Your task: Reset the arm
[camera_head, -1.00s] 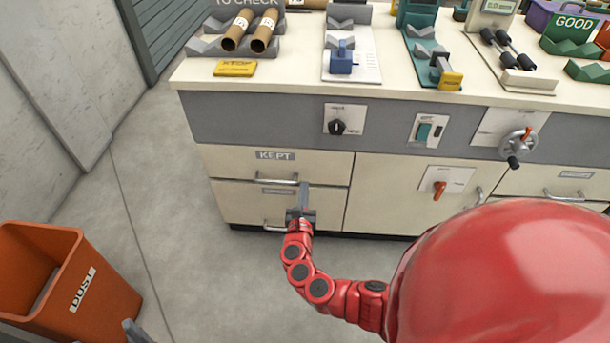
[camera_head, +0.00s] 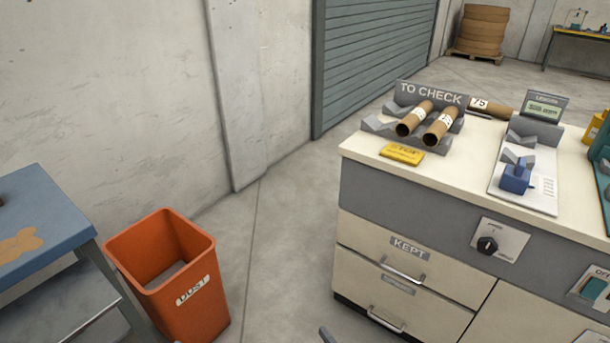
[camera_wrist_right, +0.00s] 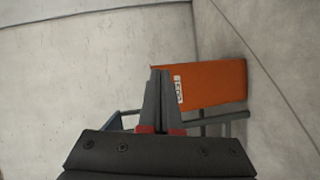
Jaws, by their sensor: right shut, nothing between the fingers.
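My right gripper (camera_wrist_right: 155,100) shows in the right wrist view with its two grey fingers together and nothing between them. In the head view only a small grey tip of the gripper (camera_head: 326,335) shows at the bottom edge, in front of the drawer cabinet; the rest of my right arm is out of the picture. In the wrist view the fingers point towards the orange DUST bin (camera_wrist_right: 213,85) and overlap its left side. They look apart from it, but the distance is hard to tell. My left gripper is not in view.
The orange DUST bin (camera_head: 165,280) stands on the floor beside a blue-topped table (camera_head: 40,215). The workbench (camera_head: 350,215) on the right has a KEPT drawer (camera_head: 375,250), shut, with another shut drawer below. Clear floor (camera_head: 270,230) lies between bin and bench.

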